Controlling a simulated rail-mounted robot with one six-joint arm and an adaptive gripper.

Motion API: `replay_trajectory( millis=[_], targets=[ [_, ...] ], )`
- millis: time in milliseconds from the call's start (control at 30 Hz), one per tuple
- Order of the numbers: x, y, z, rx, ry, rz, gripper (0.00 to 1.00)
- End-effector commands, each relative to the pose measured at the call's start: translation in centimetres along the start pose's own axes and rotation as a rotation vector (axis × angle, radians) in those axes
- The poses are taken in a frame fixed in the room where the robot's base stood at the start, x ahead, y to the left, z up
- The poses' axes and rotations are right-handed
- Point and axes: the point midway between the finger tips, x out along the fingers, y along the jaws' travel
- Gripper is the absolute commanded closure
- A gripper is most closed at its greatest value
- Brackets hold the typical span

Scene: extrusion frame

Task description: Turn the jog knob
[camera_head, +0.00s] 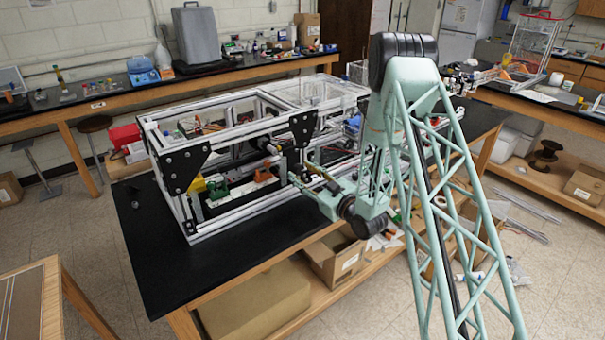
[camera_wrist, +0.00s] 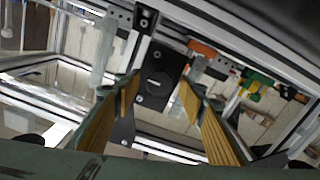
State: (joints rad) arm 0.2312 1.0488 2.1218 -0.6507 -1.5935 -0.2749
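A dark plate (camera_wrist: 166,64) on the frame shows between my fingers in the wrist view. A dark part with a short white mark (camera_wrist: 154,81) sits on it. This looks like the jog knob, but its outline is hard to make out against the plate. My gripper (camera_wrist: 159,92) is open, with one tan-padded finger on each side of the marked part. I see no contact, and the gap in depth is unclear. In the head view my gripper (camera_head: 304,177) is at the near side of the frame. The knob cannot be made out there.
The aluminium extrusion frame (camera_head: 243,203) stands on a black-topped table (camera_head: 150,262). An orange part (camera_wrist: 212,55) and a green part (camera_wrist: 257,79) are on the frame, right of my fingers. Rails surround the opening. The table's front left is clear.

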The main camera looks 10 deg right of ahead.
Motion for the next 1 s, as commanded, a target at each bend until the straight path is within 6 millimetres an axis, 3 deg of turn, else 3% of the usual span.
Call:
replay_trajectory(
  millis=[167, 433, 1000],
  targets=[
    [-0.01, -0.01, 0.0, 0.0, 0.0, 0.0, 0.62],
    [-0.02, -0.02, 0.0, 0.0, 0.0, 0.0, 0.86],
    [-0.02, -0.07, 0.17, 0.093, 0.0, 0.0, 0.86]
  ],
)
